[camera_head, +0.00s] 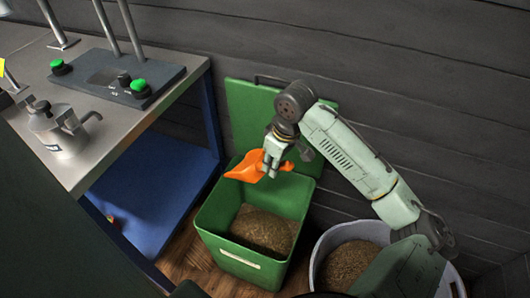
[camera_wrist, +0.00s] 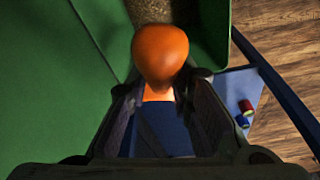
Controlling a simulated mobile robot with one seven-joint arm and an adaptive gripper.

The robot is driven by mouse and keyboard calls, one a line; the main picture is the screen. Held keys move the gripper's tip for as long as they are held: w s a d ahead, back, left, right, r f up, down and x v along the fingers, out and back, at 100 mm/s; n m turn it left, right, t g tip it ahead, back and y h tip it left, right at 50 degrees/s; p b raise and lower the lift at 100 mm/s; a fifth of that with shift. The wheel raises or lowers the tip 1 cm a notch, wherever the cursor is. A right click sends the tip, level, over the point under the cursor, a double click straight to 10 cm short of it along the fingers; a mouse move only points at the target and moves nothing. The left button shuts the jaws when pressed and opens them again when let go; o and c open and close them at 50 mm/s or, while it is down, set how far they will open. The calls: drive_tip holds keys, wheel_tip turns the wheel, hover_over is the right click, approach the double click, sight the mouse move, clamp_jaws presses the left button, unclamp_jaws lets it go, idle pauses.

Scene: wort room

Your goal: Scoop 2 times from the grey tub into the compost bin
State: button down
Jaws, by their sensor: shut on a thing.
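My gripper (camera_head: 270,166) is shut on the handle of an orange scoop (camera_head: 246,168), above the back part of the green compost bin (camera_head: 236,262). The scoop also shows in the wrist view (camera_wrist: 160,55), its smooth rounded side facing the camera. I cannot tell whether it holds anything.
A steel-topped bench (camera_head: 150,45) with a metal pot (camera_head: 62,132) and a control box with green buttons (camera_head: 118,82) stands at the left. Its blue lower shelf (camera_head: 155,195) is beside the bin. A green lid (camera_head: 255,110) stands behind the bin, against the dark plank wall.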

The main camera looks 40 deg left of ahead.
drive_tip(key=y+b, duration=0.4)
drive_tip(key=b, duration=0.1)
drive_tip(key=shift+d+r+y, duration=0.3)
drive_tip(key=shift+r+y, duration=0.05)
drive_tip(key=shift+y, duration=0.05)
drive_tip(key=shift+r+y, duration=0.35)
drive_tip(key=shift+y, duration=0.05)
drive_tip(key=c, duration=1.9)
unclamp_jaws()
drive_tip(key=shift+c, duration=0.2)
clamp_jaws()
